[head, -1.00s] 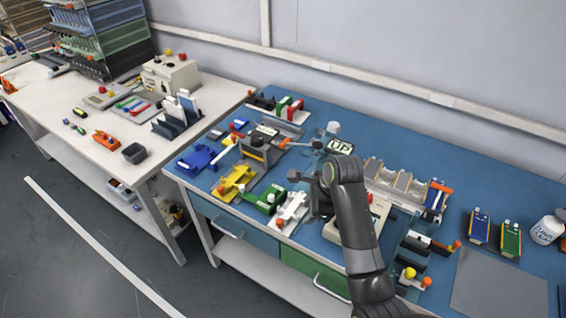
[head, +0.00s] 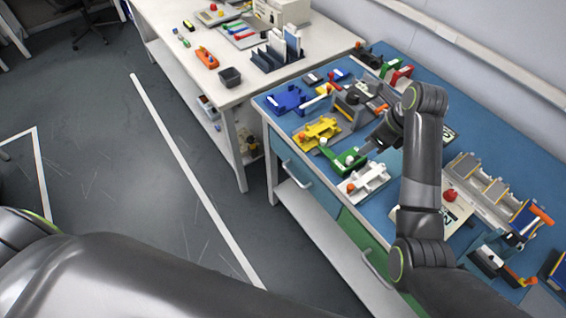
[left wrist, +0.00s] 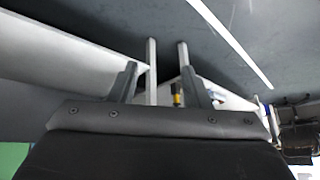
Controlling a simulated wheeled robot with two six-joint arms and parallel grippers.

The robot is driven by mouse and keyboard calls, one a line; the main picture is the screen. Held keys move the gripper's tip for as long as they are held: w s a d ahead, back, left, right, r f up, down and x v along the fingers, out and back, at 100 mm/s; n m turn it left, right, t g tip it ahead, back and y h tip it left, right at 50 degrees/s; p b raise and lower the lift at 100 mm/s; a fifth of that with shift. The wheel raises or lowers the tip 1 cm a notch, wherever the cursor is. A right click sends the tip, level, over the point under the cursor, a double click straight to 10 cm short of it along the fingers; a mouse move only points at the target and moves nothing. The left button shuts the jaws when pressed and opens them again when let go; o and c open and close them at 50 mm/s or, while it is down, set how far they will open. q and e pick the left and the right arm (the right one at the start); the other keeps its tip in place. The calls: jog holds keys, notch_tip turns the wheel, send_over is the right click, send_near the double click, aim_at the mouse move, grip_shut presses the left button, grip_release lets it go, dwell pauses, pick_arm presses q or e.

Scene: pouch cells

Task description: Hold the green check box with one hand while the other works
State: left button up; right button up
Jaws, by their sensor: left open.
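The green check box (head: 345,161) lies near the front edge of the blue bench, between a yellow fixture (head: 317,132) and a white fixture (head: 364,181). My right gripper (head: 366,151) points down at its right end. The fingers are small and dark there, so I cannot tell whether they touch it or how far apart they stand. My left gripper (left wrist: 159,68) shows in the left wrist view with its two fingers apart and nothing between them. It is low by the benches, away from the box, and outside the head view.
The blue bench top (head: 385,205) is crowded with fixtures, among them a blue one (head: 288,98) and a row of cell trays (head: 490,190). A white table (head: 225,75) stands at the back left. Open grey floor (head: 130,170) lies to the left.

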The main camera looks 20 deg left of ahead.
pick_arm(q)
jog(key=w+d+r+t+h, duration=0.1)
jog(key=w+d+r+t, duration=0.3)
jog(key=w+r, duration=0.55)
notch_tip(320, 180, up, 30)
jog(key=m+t+h, duration=0.2)
jog(key=m+h, duration=0.3)
send_over(321, 143)
jog(key=s+a, duration=0.3)
jog(key=s, duration=0.5)
jog(key=s+a, duration=0.4)
jog(key=s, duration=0.4)
jog(key=x, duration=1.7)
jog(key=shift+w+d+f, duration=0.1)
jog(key=shift+d+f, duration=0.15)
jog(key=shift+d, duration=0.15)
grip_shut()
